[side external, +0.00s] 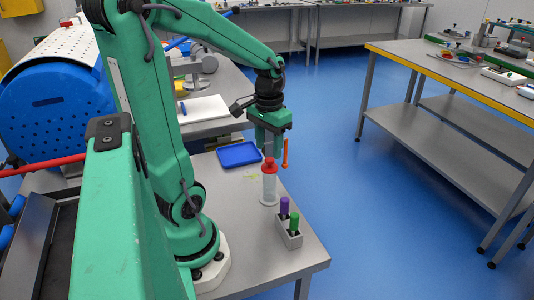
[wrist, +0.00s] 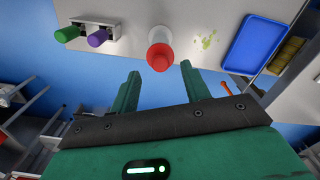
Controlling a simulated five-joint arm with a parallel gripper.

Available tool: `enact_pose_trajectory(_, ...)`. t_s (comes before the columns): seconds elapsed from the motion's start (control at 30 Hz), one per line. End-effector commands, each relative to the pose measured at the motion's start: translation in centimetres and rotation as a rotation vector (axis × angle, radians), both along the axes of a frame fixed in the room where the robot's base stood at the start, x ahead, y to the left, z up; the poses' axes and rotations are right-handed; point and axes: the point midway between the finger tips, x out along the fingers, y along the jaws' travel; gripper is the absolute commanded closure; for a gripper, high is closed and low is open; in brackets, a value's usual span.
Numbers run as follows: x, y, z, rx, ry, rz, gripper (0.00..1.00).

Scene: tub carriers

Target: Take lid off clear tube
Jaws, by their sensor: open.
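The clear tube (side external: 269,188) stands upright on the grey table, with its red lid (side external: 270,165) on top. In the wrist view the red lid (wrist: 160,57) hides most of the tube, and part of the clear body (wrist: 160,36) shows above it. My gripper (side external: 270,156) is above and around the level of the lid in the side view. In the wrist view its two green fingers (wrist: 161,68) are spread apart, with the lid just beyond and between their tips. The gripper is open and holds nothing. I cannot tell the exact gap to the lid.
A grey holder (side external: 290,236) with purple and green capped items stands near the table's front. A blue tray (side external: 239,154) lies behind the tube. An orange tool (side external: 285,153) shows right of the gripper. Yellow-green marks (wrist: 209,40) lie on the bare tabletop between tube and tray.

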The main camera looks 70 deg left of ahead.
Motion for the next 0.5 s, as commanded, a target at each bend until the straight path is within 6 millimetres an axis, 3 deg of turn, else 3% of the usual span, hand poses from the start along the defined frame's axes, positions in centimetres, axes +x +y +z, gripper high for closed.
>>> enact_pose_trajectory(0.23,0.1,0.0,-2.9,-0.002,0.003,0.000,0.53)
enact_pose_trajectory(0.5,0.1,0.0,-3.7,0.000,0.000,0.000,0.53)
